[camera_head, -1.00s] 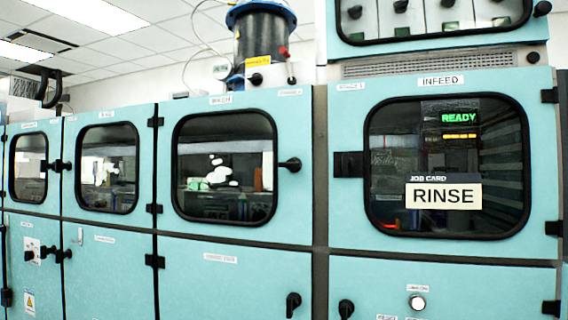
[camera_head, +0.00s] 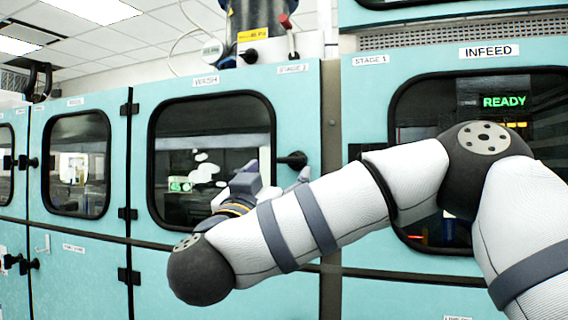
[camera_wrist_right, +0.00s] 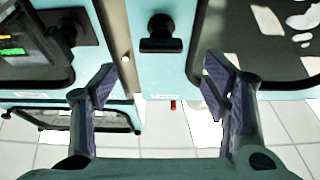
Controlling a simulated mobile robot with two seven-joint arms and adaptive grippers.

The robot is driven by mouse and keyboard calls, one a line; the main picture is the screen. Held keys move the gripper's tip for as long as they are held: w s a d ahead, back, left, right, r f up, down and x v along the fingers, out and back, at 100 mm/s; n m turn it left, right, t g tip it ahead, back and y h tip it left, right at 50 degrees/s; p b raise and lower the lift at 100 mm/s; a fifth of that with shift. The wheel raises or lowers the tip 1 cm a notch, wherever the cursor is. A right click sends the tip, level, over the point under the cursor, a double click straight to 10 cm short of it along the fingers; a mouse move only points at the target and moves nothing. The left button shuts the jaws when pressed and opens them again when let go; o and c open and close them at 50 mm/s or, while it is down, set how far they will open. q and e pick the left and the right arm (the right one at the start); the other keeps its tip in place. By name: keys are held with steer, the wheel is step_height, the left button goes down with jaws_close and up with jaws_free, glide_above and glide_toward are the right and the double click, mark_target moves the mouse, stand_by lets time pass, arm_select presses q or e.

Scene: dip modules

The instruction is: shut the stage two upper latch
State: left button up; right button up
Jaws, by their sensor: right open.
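The stage two upper door (camera_head: 215,235) carries the labels "WASH" and "STAGE 2". Its black latch (camera_head: 292,160) sits at the door's right edge, its handle lying roughly level and pointing left. In the right wrist view the latch (camera_wrist_right: 161,36) shows near the top centre, beyond and between the fingers. My right gripper (camera_head: 274,178) is at the door just below and left of the latch, partly hidden by my own wrist. In the right wrist view the gripper (camera_wrist_right: 160,84) is open, fingers wide apart with nothing between them. My left gripper is not in view.
A stage one "INFEED" door (camera_head: 358,90) stands to the right, its window partly covered by my arm. More teal doors with windows (camera_head: 78,165) run off left.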

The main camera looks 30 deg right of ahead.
mark_target(290, 160)
steer(key=x, duration=0.9)
steer(key=c, duration=1.2)
